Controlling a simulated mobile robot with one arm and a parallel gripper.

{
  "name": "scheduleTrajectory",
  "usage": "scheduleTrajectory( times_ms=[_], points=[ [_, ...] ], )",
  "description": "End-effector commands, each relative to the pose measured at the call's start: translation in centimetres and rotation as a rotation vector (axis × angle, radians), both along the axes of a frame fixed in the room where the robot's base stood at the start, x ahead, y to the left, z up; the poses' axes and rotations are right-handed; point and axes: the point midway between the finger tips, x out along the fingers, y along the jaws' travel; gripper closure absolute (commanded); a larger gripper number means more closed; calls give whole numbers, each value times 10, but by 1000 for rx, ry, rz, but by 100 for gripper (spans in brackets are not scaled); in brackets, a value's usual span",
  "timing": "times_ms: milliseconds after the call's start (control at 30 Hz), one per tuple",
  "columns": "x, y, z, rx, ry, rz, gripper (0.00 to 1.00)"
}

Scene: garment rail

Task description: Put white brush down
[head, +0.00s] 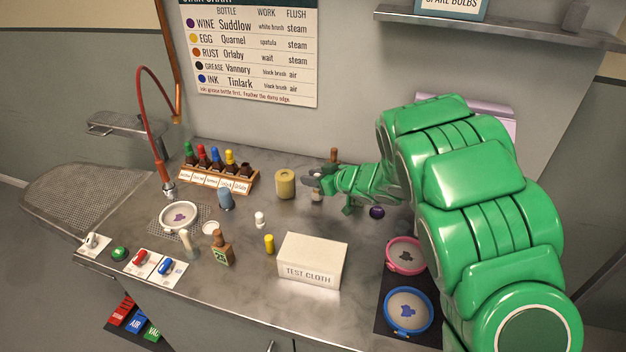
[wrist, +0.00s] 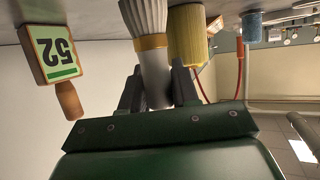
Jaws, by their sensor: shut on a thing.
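My gripper (head: 312,184) is over the back part of the steel worktop in the head view. In the wrist view, which is upside down, my gripper (wrist: 158,88) is shut on the pale handle of the white brush (wrist: 148,18). The brush has a gold band and whitish bristles pointing towards the worktop. The bristle ends are cut off by the frame edge, so I cannot tell whether they touch the surface. In the head view a small pale part of the brush (head: 316,196) shows below the fingers; my gripper hides the rest.
A yellow cylinder (head: 285,184) stands close beside my gripper. A chart (head: 255,50) hangs behind.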

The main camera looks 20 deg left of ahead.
Motion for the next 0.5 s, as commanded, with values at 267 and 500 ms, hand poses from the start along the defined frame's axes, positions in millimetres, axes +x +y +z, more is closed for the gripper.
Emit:
scheduleTrajectory(
  times_ms=[267, 500],
  points=[
    [0, 0, -8, 0, 0, 1, 100],
    [0, 0, -11, 1, 1, 1, 67]
  ],
)
